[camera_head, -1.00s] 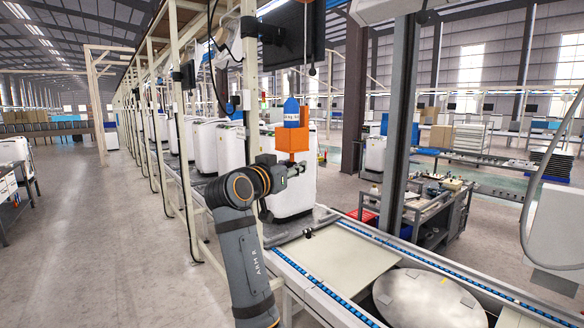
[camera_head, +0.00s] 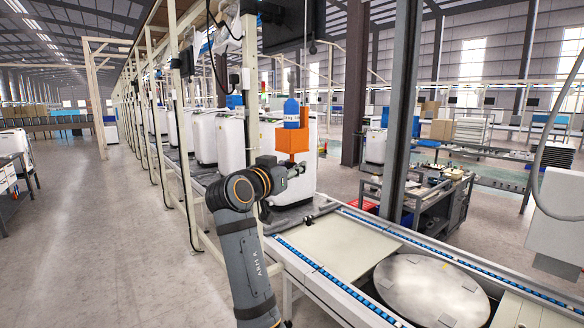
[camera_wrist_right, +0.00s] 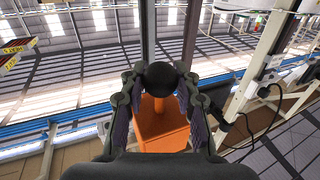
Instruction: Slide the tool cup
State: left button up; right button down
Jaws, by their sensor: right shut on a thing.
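The tool cup appears to be the orange block (camera_head: 292,143), with a blue bottle-like part (camera_head: 291,113) bearing a label on top. My right gripper (camera_head: 293,170) is just below the orange block in the head view. In the right wrist view its fingers (camera_wrist_right: 160,90) are closed in around a black ball (camera_wrist_right: 161,77), with the orange block (camera_wrist_right: 161,128) right behind it. The ball hides part of the orange piece. The exact contact is hard to see. My left gripper is in neither view.
A conveyor with a pale plate (camera_head: 335,243) and a round metal disc (camera_head: 430,286) lies below right. A white machine (camera_head: 290,185) stands behind my gripper. A dark post (camera_head: 400,120) rises to the right, with a tool cart (camera_head: 440,193) beyond. Open floor lies left.

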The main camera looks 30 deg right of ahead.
aim_at(289, 127)
jog(key=c, duration=1)
grip_release()
notch_tip(289, 127, up, 10)
jog(key=shift+r, duration=0.1)
jog(key=shift+o, duration=0.2)
